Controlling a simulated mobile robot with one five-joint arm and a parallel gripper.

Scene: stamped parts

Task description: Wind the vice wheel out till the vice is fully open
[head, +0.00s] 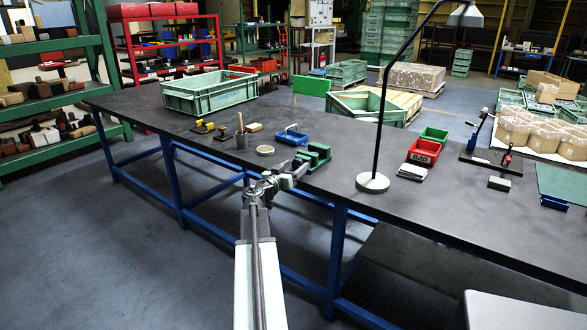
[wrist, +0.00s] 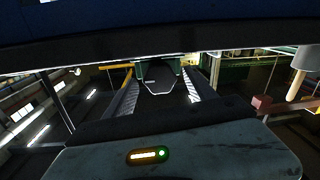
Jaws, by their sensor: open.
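The green vice (head: 316,153) stands at the near edge of the dark workbench (head: 235,172) in the head view. My gripper (head: 298,168) is at that edge, just left of and below the vice. In the wrist view my gripper (wrist: 160,95) has its two fingers apart, with a gap between them. A green part with a dark, angular front (wrist: 158,78) shows beyond and between the fingers; I cannot tell whether they touch it. The vice wheel cannot be made out clearly, and my gripper partly covers that side of the vice. How far the jaws are apart cannot be told.
A red bin (head: 424,152) is farther right.

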